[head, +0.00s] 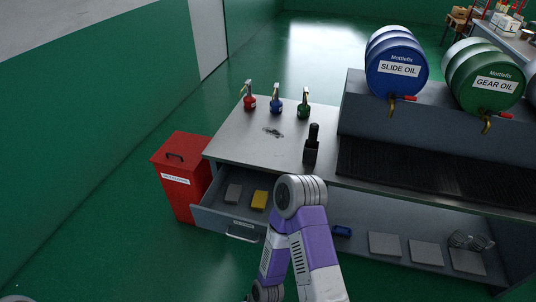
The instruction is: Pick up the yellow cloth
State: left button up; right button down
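The yellow cloth (259,199) is a small folded pad lying in the open drawer (228,222) at the left end of the workbench. A grey folded pad (233,193) lies to its left in the same drawer, with a gap between them. One of my arms, with purple links, rises from the bottom edge and bends at a grey joint just right of the yellow cloth. It hides the drawer's right part. The arm's lower grey joint is at the bottom edge; no gripper fingers show. Neither gripper is in view.
Red, blue and green spray bottles (276,105) and a black upright object (311,149) stand on the workbench (234,138). A red bin (182,175) stands left of the drawer. A shelf (370,257) below holds grey pads and a blue item.

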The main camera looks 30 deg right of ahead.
aim_at(260, 197)
jog(key=u, duration=1.1)
jog(key=i, duration=1.95)
jog(key=z, duration=2.85)
jog(key=i, duration=1)
